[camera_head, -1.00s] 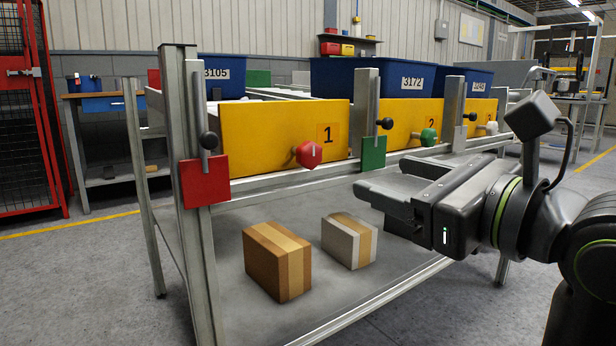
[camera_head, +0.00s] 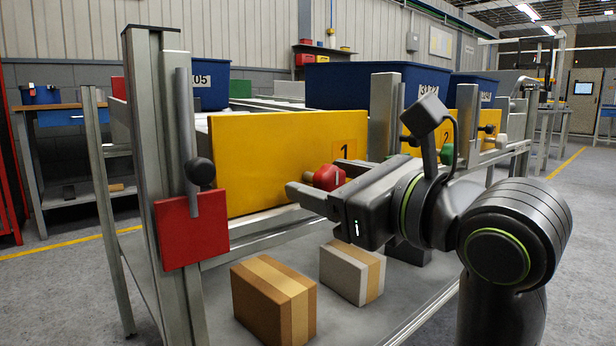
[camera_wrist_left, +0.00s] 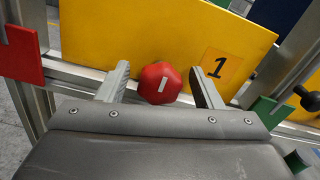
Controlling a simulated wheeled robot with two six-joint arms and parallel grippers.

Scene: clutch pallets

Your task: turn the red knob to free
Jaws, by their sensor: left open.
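The red knob (camera_head: 326,177) sits on the lower front rail by the yellow panel (camera_head: 262,160) marked 1. In the left wrist view the red knob (camera_wrist_left: 160,83) is faceted, with a short white mark that is nearly upright, leaning slightly. My left gripper (camera_head: 316,182) is open, one finger on each side of the knob. In the left wrist view the gripper's fingertips (camera_wrist_left: 159,72) show gaps to the knob on both sides. In the head view the gripper partly hides the knob. My right gripper is not in view.
A red plate (camera_head: 192,228) hangs on the left post below a black ball handle (camera_head: 200,172). A green knob (camera_head: 447,154) is farther right. A green plate (camera_wrist_left: 262,110) is right of the gripper.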

